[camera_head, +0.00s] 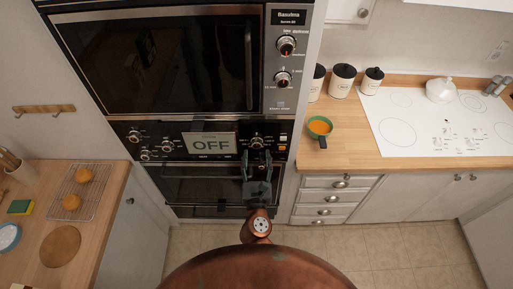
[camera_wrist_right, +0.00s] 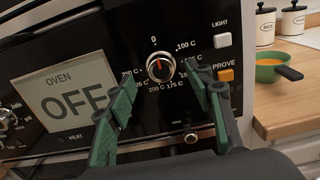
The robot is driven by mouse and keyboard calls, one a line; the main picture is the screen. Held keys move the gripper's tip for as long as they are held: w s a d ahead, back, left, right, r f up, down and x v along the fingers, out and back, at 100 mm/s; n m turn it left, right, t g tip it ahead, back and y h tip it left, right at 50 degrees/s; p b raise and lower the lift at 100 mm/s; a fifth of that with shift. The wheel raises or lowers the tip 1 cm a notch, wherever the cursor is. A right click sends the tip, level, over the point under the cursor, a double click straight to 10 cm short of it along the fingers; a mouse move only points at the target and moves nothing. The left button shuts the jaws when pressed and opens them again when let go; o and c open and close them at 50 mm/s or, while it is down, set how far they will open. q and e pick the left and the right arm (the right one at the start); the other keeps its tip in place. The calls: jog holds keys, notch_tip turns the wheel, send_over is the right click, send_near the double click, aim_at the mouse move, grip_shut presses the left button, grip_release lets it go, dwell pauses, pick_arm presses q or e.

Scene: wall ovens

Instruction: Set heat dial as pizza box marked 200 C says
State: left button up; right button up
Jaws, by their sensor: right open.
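The heat dial (camera_wrist_right: 160,68) is a round knob on the black oven panel, with 0 above it, 100 C at upper right, and 175 and 200 C below. Its red-orange mark appears near the top, towards 0. The dial also shows in the head view (camera_head: 257,143). My right gripper (camera_head: 257,158) is open in front of the panel. Its green fingers, also in the wrist view (camera_wrist_right: 160,74), are either side of the dial with gaps; contact is not visible. Fingers hide some side labels. The oven display (camera_wrist_right: 68,98) reads OFF. No pizza box shows. My left gripper is out of view.
LIGHT (camera_wrist_right: 222,41) and PROVE (camera_wrist_right: 226,75) buttons sit right of the dial. Other knobs (camera_head: 134,137) lie left of the display. A microwave (camera_head: 165,65) is above. A green pan (camera_head: 319,126) stands on the right counter; a wire rack (camera_head: 84,190) is on the left counter.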

aim_at(258, 146)
jog(key=shift+w, duration=2.15)
jog(key=shift+c, duration=0.3)
jog(key=c, duration=1.1)
jog(key=shift+m, duration=0.4)
jog(key=m, duration=0.2)
jog(key=shift+m, duration=0.3)
jog(key=shift+d+f+m, duration=0.1)
jog(key=shift+m, duration=1.5)
jog(key=shift+m+b, duration=0.3)
